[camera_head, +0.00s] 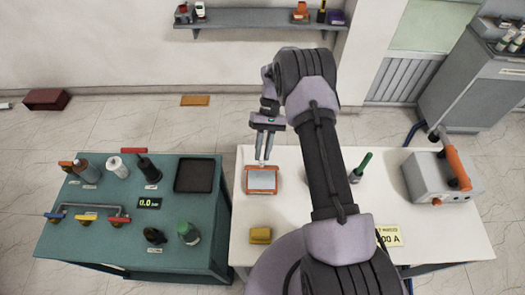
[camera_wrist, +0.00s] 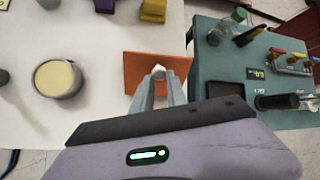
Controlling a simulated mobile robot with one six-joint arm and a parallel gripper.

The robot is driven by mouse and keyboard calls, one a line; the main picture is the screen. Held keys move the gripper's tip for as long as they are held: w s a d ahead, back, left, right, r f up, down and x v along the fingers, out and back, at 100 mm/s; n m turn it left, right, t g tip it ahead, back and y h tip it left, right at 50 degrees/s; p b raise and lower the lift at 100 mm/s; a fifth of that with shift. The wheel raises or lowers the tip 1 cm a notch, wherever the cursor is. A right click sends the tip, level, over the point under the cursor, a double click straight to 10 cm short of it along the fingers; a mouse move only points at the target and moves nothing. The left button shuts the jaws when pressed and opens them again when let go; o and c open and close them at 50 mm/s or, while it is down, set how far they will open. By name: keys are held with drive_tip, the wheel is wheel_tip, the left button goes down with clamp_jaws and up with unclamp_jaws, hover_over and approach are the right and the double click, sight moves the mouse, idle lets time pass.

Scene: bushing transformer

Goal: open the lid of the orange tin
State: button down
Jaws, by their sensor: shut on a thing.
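The orange tin (camera_head: 262,191) is on the white table near its left edge, and in the head view it shows an orange rim around a pale grey panel. In the wrist view, its orange face (camera_wrist: 136,72) shows behind my fingers. My gripper (camera_head: 263,159) points down at the tin's far edge. In the wrist view, the fingertips (camera_wrist: 158,74) are shut on a small pale knob (camera_wrist: 158,70) at the tin. I cannot tell how far the lid is tilted, and the fingers hide part of the tin.
A yellow block (camera_head: 260,236) is on the white table in front of the tin. A round tin with a cream top (camera_wrist: 57,79) also stands there. The green bench (camera_head: 160,225) at left holds bottles, valves and a black tray (camera_head: 194,175). A grey orange-handled box (camera_head: 440,180) is at right.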

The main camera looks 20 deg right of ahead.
drive_tip(key=c, duration=1.3)
unclamp_jaws()
drive_tip(key=shift+d, duration=0.1)
drive_tip(key=shift+o, duration=0.2)
drive_tip(key=v, duration=1.2)
drive_tip(key=shift+p, duration=0.35)
drive_tip(key=shift+s+f, duration=0.1)
